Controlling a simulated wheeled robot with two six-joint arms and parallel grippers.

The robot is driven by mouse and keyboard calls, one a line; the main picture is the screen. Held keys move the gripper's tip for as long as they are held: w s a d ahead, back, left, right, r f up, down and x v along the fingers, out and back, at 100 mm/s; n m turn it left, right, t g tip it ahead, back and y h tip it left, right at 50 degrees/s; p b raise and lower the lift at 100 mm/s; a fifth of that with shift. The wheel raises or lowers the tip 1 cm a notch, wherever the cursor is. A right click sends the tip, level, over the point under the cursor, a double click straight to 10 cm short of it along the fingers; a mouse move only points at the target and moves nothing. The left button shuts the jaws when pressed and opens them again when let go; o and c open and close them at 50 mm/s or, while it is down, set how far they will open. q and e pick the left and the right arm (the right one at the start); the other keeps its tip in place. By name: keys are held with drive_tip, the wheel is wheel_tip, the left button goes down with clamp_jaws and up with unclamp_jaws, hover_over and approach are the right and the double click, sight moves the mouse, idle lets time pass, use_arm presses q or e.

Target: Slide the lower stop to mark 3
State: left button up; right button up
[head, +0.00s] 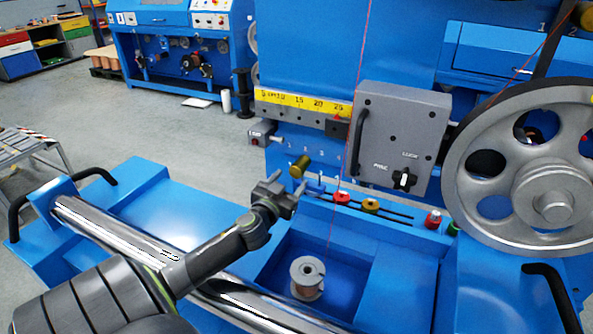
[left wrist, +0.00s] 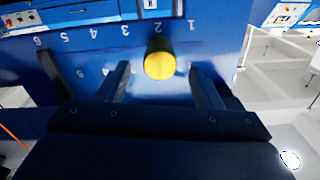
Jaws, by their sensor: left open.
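A brass-yellow knob (head: 299,167), which looks like the lower stop, sticks out of the blue panel left of the grey box. In the left wrist view the knob (left wrist: 160,62) is by the numeral 2 of an upside-down number row; mark 3 (left wrist: 126,30) is left of it. My left gripper (head: 285,187) is open just in front of the knob. In the left wrist view its fingers (left wrist: 158,80) stand on either side of the knob, with gaps visible. Whether they reach around it cannot be told. My right gripper is not in view.
A grey box (head: 402,138) with a black handle is right of the knob. Below it, a red knob (head: 341,197) and a yellow knob (head: 371,205) stand along a slot. A spool (head: 306,278) sits in a recess; a large grey pulley wheel (head: 540,165) is at right.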

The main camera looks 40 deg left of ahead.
sight(295, 174)
use_arm(q)
drive_tip(key=shift+p+x, duration=0.3)
drive_tip(key=shift+x, duration=2.25)
